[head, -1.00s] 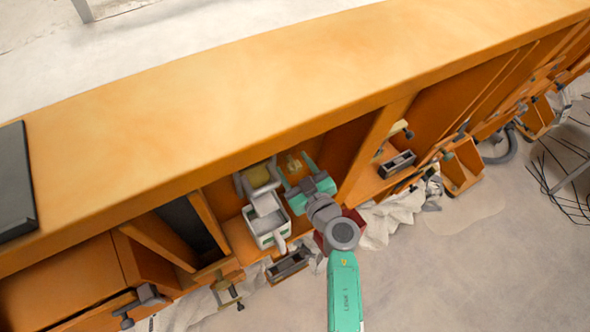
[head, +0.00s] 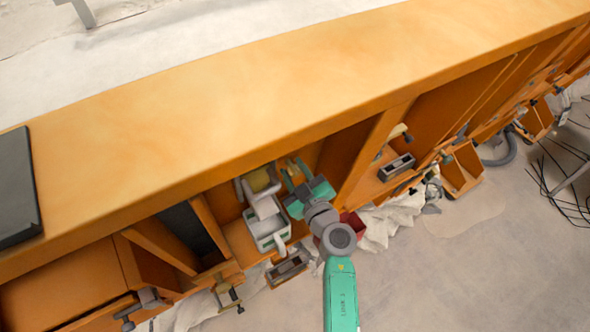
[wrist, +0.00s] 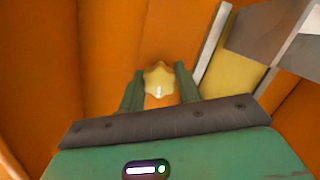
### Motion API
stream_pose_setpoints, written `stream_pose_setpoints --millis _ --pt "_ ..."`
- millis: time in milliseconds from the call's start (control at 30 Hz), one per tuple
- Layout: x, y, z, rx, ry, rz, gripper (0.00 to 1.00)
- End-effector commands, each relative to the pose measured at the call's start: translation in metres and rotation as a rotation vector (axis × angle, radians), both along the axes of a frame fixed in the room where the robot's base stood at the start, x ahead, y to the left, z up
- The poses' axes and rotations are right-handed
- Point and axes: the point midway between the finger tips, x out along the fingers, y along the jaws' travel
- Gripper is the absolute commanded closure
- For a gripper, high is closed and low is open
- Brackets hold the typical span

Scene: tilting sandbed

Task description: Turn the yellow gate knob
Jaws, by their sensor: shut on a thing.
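The yellow gate knob (wrist: 159,80) shows in the wrist view, between the two green fingertips of my gripper (wrist: 159,88). The fingers are shut on it from both sides. The knob has a lobed edge and stands in front of an orange wall. In the head view my gripper (head: 297,172) reaches into an open bay of the orange cabinet, and the knob is mostly hidden there by the fingers. A grey and white gate assembly with a yellow drum (head: 260,180) stands just left of my gripper.
A white tray (head: 268,232) sits under the drum, close to my gripper. An orange partition (head: 365,150) bounds the bay on the right. A grey-topped box (head: 397,166) lies beyond it. The orange top ledge (head: 230,95) overhangs the bay.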

Motion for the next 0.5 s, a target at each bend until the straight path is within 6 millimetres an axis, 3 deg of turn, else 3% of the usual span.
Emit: stream_pose_setpoints --millis 500 --pt "-0.0005 0.0011 -0.0041 -0.411 -0.243 -0.085 0.89"
